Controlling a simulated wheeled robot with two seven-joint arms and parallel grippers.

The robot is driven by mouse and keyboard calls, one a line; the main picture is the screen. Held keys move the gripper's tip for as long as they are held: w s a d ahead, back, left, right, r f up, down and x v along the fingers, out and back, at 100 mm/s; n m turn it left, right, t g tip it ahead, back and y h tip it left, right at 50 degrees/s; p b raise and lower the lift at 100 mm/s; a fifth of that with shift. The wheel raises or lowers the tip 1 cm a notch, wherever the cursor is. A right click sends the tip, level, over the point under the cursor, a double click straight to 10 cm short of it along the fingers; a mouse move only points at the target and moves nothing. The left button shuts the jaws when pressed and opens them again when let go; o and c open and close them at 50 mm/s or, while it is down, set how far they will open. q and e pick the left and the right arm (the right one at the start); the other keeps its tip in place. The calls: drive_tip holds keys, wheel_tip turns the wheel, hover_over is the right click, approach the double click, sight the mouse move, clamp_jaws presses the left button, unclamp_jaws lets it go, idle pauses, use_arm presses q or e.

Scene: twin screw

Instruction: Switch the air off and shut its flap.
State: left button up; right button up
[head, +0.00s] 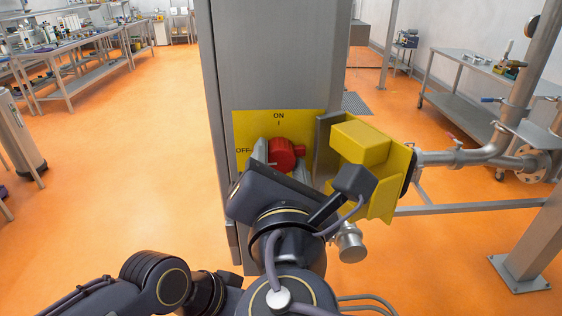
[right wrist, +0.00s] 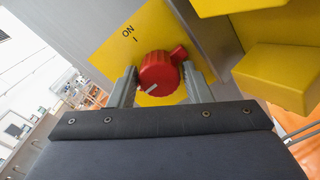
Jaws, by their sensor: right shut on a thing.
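A red knob (head: 282,154) sits on a yellow plate (head: 309,117) marked ON at the top and OFF at the left. Its lug points right, away from OFF. In the right wrist view the knob (right wrist: 160,74) has a white mark on its lower-left face, opposite the lug; the OFF label is not visible there. My right gripper (head: 279,157) is shut on the knob, one finger on each side (right wrist: 160,86). The yellow flap (head: 362,143) stands open at the plate's right; it also shows in the right wrist view (right wrist: 276,78). My left gripper is not in view.
The plate is on a grey metal column (head: 272,55). A steel pipe (head: 455,157) runs right of the flap, and a metal frame (head: 535,245) stands at the lower right. A workbench (head: 70,68) is far left. The orange floor (head: 160,150) at left is clear.

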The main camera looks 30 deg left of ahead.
drive_tip(key=o, duration=0.8)
drive_tip(key=shift+s, duration=0.15)
drive_tip(key=b+v, duration=0.1)
drive_tip(key=v, duration=0.6)
drive_tip(key=shift+s+d+b, duration=0.15)
drive_tip(key=shift+s+b, duration=0.15)
drive_tip(key=shift+b, duration=0.05)
